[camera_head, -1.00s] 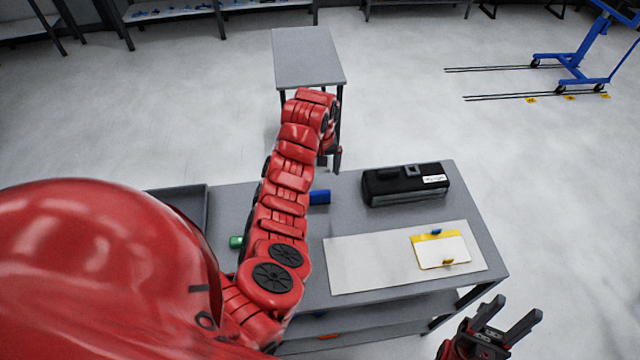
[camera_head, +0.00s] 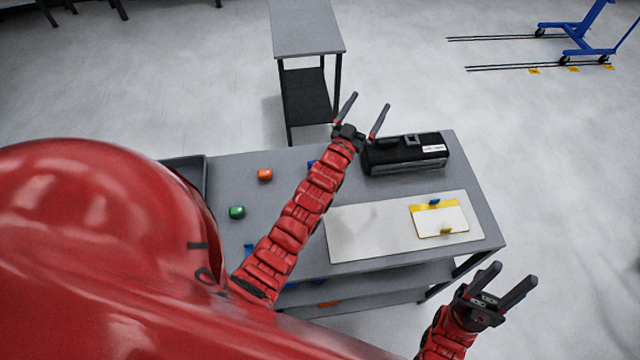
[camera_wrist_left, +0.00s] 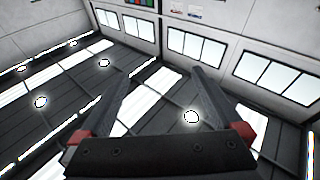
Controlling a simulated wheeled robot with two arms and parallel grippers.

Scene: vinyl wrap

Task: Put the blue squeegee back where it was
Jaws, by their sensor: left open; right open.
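I cannot tell which is the squeegee. My left gripper (camera_head: 367,105) is open and empty, raised above the table's back edge near the black case. The left wrist view shows its open fingers (camera_wrist_left: 163,85) against the ceiling and wall panels. My right gripper (camera_head: 514,276) is open and empty, off the table's front right corner.
On the table (camera_head: 225,180) stand an orange roll (camera_head: 265,174), a green roll (camera_head: 237,212) and a black case (camera_head: 380,158). A pale sheet (camera_head: 365,245) carries a yellow-and-white card (camera_head: 440,220). A second grey table (camera_head: 305,28) stands behind.

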